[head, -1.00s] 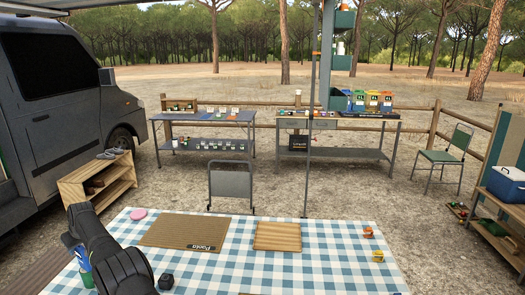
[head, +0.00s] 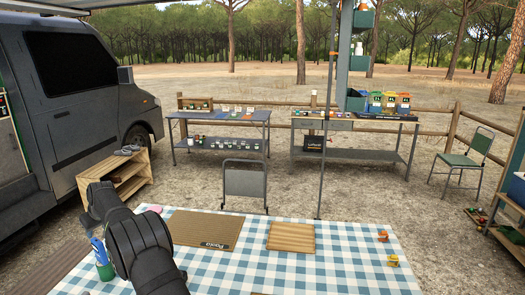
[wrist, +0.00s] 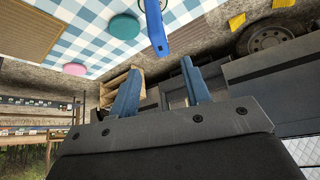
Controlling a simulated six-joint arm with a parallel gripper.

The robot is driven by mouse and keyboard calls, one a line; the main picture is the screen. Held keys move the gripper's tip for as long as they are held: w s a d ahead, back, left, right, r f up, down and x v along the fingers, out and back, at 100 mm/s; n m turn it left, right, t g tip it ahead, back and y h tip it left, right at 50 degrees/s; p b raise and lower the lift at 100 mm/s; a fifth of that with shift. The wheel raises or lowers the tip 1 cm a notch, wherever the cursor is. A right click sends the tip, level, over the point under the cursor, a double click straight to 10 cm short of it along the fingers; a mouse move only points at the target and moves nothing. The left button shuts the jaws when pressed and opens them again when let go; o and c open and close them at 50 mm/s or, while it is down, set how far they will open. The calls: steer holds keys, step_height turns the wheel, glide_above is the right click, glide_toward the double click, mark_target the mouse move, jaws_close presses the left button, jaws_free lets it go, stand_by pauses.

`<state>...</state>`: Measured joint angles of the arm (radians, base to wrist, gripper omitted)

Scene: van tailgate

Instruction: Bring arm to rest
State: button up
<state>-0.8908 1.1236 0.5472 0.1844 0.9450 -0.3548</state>
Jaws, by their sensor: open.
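My dark arm (head: 140,250) reaches up over the left end of the checked tablecloth (head: 345,250) in the head view. Its far end overlaps the wooden shelf in the picture, and the fingertips cannot be made out there. In the wrist view my gripper (wrist: 161,88) has its two blue fingers spread apart with nothing between them. A blue strip-like object (wrist: 155,28) shows just beyond the fingers there; what it is cannot be told.
A green cup with blue items (head: 103,268) stands beside my arm. A pink disc (head: 155,209), brown mat (head: 205,229) and wooden board (head: 291,237) lie on the cloth. A teal disc (wrist: 125,26) shows in the wrist view. The van (head: 85,100) and wooden shelf (head: 125,178) stand left.

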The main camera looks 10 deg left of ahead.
mark_target(97, 241)
steer(key=x, duration=0.8)
steer(key=shift+w+f, duration=0.1)
steer(key=shift+x, duration=0.95)
steer(key=r, duration=0.2)
steer(key=d+r, duration=0.1)
steer(key=r, duration=0.2)
steer(key=shift+w+r, duration=0.1)
steer(key=shift+r, duration=0.05)
steer(key=w+d+r, duration=0.4)
steer(key=d+r, duration=0.2)
steer(key=d, duration=0.4)
steer(key=d+f+m+t+h, duration=0.1)
steer(key=d+f+m+h, duration=0.1)
steer(key=d+f+m, duration=0.1)
steer(key=s+d+f+m+t+h, duration=0.1)
steer(key=d+f+m+t+h, duration=0.1)
steer(key=d+m, duration=0.3)
steer(key=shift+d+f+t, duration=0.3)
steer(key=shift+d+f, duration=0.3)
steer(key=shift+d, duration=1.2)
steer(key=shift+s, duration=0.15)
